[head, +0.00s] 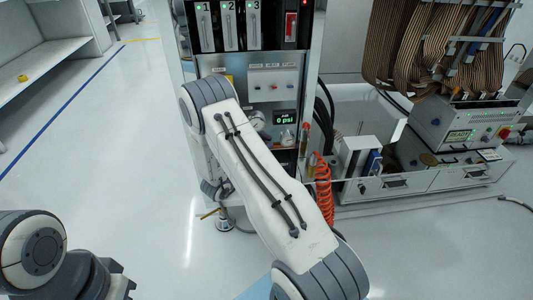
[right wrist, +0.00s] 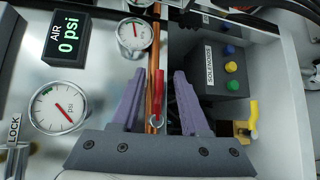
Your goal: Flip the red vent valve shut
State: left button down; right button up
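The red vent valve's handle (right wrist: 159,92) shows in the right wrist view as a narrow red lever with a round metal pivot at its lower end. It lies roughly in line with a vertical copper pipe (right wrist: 152,60) just beside it. My right gripper (right wrist: 158,78) is open, with one grey-purple finger on each side of the handle. I see gaps between the handle and both fingers. In the head view my own right arm covers this area, and I cannot make out the valve there. My left gripper is outside both views.
An air display (right wrist: 67,42) reads 0 psi. Two round gauges (right wrist: 58,109) (right wrist: 134,34) stand left of the pipe. A solenoid box (right wrist: 215,68) with coloured buttons and a yellow valve (right wrist: 246,120) are at the right. Open floor (head: 135,120) lies left in the head view.

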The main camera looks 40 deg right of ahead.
jog(key=p+v, duration=0.4)
jog(key=v, duration=0.6)
jog(key=shift+a, duration=0.2)
jog(key=shift+s+a, duration=0.1)
